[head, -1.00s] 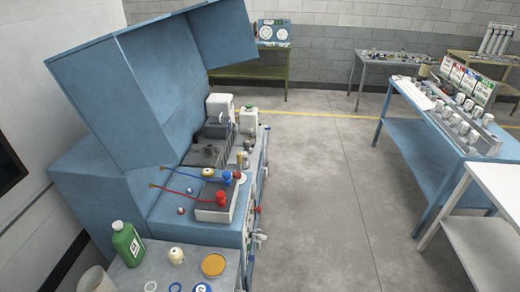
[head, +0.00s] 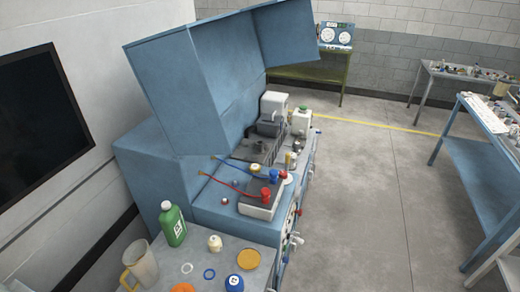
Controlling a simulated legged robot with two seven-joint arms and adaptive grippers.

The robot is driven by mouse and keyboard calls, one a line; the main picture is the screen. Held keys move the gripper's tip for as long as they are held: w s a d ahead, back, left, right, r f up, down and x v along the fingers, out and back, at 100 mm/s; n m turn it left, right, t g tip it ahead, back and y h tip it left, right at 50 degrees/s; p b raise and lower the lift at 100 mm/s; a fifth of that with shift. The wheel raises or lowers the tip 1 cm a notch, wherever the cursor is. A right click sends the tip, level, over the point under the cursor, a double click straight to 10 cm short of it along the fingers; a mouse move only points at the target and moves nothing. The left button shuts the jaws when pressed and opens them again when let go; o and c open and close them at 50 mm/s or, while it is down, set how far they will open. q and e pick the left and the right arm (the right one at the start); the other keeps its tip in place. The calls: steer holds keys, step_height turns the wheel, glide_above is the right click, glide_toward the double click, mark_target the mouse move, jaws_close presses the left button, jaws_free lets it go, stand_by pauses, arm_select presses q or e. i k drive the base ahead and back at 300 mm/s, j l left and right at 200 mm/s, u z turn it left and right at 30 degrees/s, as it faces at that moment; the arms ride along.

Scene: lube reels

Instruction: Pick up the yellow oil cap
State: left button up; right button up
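A flat round yellow lid-like piece (head: 248,259) lies on the grey table at the bottom of the head view. A small yellowish cap (head: 255,168) also shows on the blue machine (head: 150,185), near the red and blue hoses. I cannot tell which of the two is the oil cap. Neither of my grippers is in view.
On the grey table (head: 205,266) stand a green bottle (head: 172,224), a clear jug (head: 140,264), a small cream container (head: 215,243) and a blue cap (head: 234,283). A blue workbench (head: 475,180) is at right. The floor (head: 370,220) between is clear.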

mark_target(254, 168)
steer(key=l+u, duration=0.1)
steer(key=l, duration=0.9)
steer(key=i+l+u, duration=0.15)
steer(key=l, duration=0.2)
steer(key=i+l+u, duration=0.2)
steer(key=l, duration=0.15)
steer(key=i+l+u, duration=0.15)
steer(key=l, duration=0.25)
steer(key=i+l+u, duration=0.2)
steer(key=l, duration=0.2)
steer(key=k, duration=0.1)
